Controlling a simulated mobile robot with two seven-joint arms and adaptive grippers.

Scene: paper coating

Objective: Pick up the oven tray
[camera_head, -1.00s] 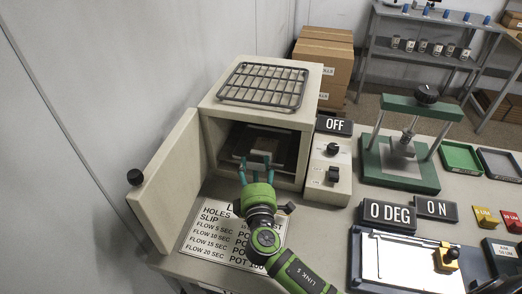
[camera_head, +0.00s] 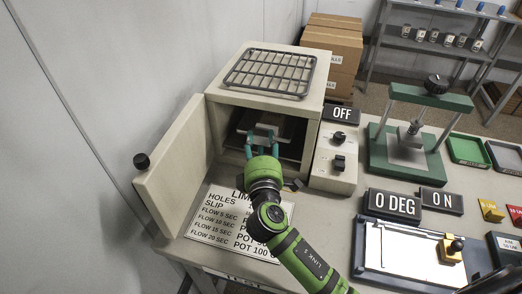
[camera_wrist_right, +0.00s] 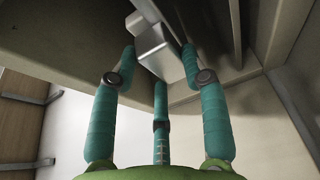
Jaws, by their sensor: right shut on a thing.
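The oven tray (camera_head: 264,127) is inside the open oven (camera_head: 213,97), dim and mostly hidden in the dark chamber. A pale bar, apparently its handle, shows near the mouth. My right gripper (camera_head: 261,138) reaches into the oven mouth and is shut on this front part of the tray. In the right wrist view, the teal fingers (camera_wrist_right: 158,62) sit around a silver-grey metal block (camera_wrist_right: 152,46), which looks like the tray's handle. The tray's contact with the oven floor cannot be seen. My left gripper is out of view.
The oven door (camera_head: 180,170) stands open on the left. A wire rack (camera_head: 270,73) lies on top of the oven. A control box (camera_head: 334,160) stands close on the right. A printed sheet (camera_head: 220,222) lies in front of the oven.

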